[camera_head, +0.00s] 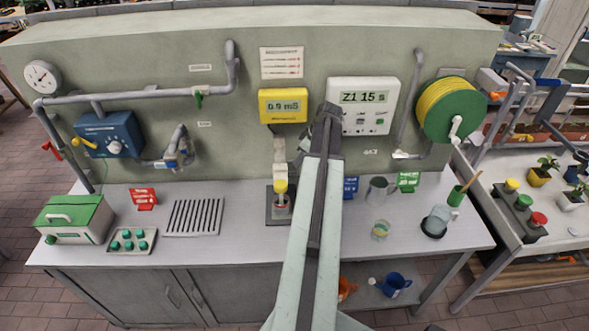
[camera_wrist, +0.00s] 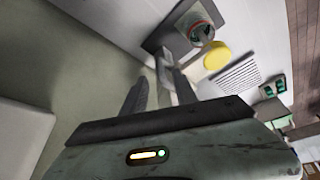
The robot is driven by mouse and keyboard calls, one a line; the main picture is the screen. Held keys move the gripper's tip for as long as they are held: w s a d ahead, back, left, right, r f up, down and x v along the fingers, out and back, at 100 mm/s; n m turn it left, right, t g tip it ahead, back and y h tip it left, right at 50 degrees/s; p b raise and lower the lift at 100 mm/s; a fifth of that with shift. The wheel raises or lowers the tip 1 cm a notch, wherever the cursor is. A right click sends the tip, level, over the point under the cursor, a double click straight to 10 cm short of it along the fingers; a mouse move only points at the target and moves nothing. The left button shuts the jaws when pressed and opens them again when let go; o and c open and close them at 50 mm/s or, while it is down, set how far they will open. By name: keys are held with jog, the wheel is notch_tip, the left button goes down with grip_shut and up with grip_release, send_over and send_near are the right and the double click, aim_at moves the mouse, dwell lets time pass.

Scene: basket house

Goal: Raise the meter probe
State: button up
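The meter probe (camera_head: 280,180) has a yellow cap and stands upright in its stand (camera_head: 272,216) on the bench, below the yellow meter (camera_head: 283,106), which reads 0.9 mS. In the wrist view, the yellow cap (camera_wrist: 216,55) lies beyond the fingers, beside a round red-rimmed cup (camera_wrist: 200,33) on the dark stand base (camera_wrist: 176,18). My gripper (camera_wrist: 158,92) has its two fingers apart. A grey part of the probe assembly shows near the fingertips; I cannot tell whether they touch it. In the head view, my arm hides the fingertips.
A white controller (camera_head: 363,106) and a green-yellow hose reel (camera_head: 450,108) are on the wall at right. A slatted drain (camera_head: 193,217) lies left of the stand.

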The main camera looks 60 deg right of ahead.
aim_at(297, 170)
jog(key=b+x, duration=0.4)
jog(key=x, duration=0.1)
jog(key=shift+f, duration=0.3)
jog(key=shift+w+a+r, duration=0.1)
jog(key=shift+r, duration=0.05)
grip_shut()
jog(key=shift+r, duration=0.15)
dwell(0.8)
